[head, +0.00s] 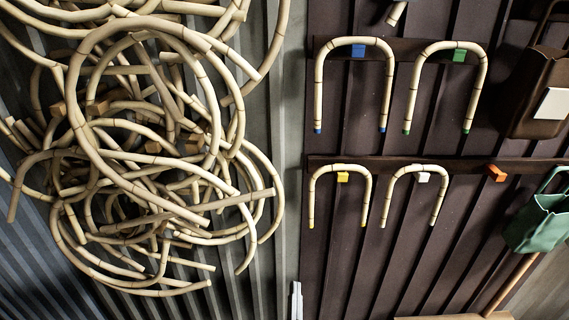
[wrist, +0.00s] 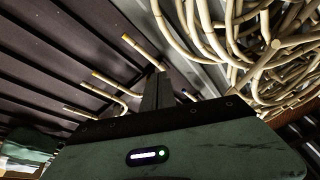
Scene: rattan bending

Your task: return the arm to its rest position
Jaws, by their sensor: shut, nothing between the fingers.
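My gripper (head: 296,287) shows as a narrow pale tip at the bottom edge of the head view, between the cane pile and the dark rack wall. The rest of my arm is out of that view. In the wrist view my gripper (wrist: 157,88) shows its fingers together, with nothing between them. The dark green gripper body with a lit display fills the lower part of that view. No hanging cane touches the visible tip in the head view.
A large tangle of rattan canes (head: 150,140) fills the left. Hooked canes hang on blue (head: 358,50), green (head: 459,56), yellow (head: 342,177) and white (head: 423,177) pegs. The orange peg (head: 496,173) is bare. A brown bag (head: 540,85) and a green bag (head: 540,222) hang right.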

